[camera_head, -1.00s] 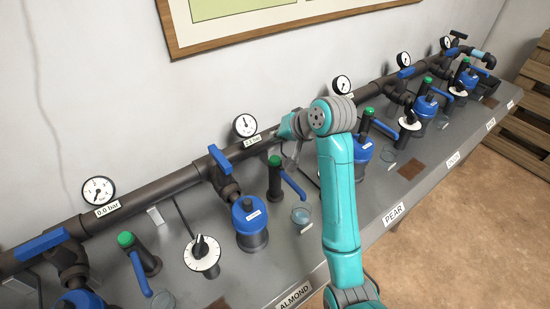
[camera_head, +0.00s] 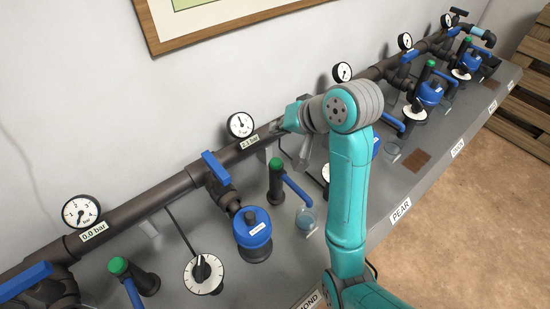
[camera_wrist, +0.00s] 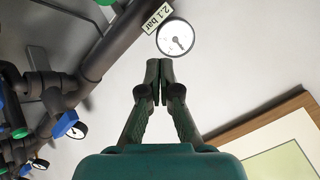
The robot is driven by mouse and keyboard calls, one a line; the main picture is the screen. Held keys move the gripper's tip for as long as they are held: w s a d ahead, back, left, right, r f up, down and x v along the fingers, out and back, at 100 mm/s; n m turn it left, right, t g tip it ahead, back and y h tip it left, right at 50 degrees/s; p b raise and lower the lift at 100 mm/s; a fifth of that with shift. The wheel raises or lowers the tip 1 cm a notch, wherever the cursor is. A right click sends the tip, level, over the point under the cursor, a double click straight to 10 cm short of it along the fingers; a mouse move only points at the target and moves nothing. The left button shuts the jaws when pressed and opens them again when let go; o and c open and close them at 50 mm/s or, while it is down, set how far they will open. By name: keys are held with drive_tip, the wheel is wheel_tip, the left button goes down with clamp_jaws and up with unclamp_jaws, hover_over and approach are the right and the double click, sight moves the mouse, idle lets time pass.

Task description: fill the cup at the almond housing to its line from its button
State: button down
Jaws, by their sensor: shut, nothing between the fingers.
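The blue almond housing (camera_head: 252,228) stands on the grey bench, behind the partly cut-off ALMOND label (camera_head: 309,302). To its right is a dark post with a green button (camera_head: 275,164) and a blue lever or spout (camera_head: 297,188). A small clear cup (camera_head: 306,220) stands below the end of that blue part; it looks bluish, but its line and level cannot be made out. My gripper (camera_wrist: 160,68) is shut and empty in the wrist view, near the wall beside a gauge (camera_wrist: 175,38) and a 2.1 bar label.
A dark pipe (camera_head: 140,212) with gauges runs along the wall behind the housings. A white dial (camera_head: 204,274) and another green-topped post (camera_head: 130,275) stand left. PEAR (camera_head: 400,210) and further stations lie to the right. A framed picture (camera_head: 200,30) hangs above.

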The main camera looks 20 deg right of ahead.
sight(278, 162)
drive_tip(key=shift+f, duration=0.15)
drive_tip(key=shift+f, duration=4.3)
drive_tip(key=shift+f, duration=0.2)
drive_tip(key=shift+f, duration=0.2)
drive_tip(key=shift+f, duration=0.55)
drive_tip(key=shift+r, duration=1)
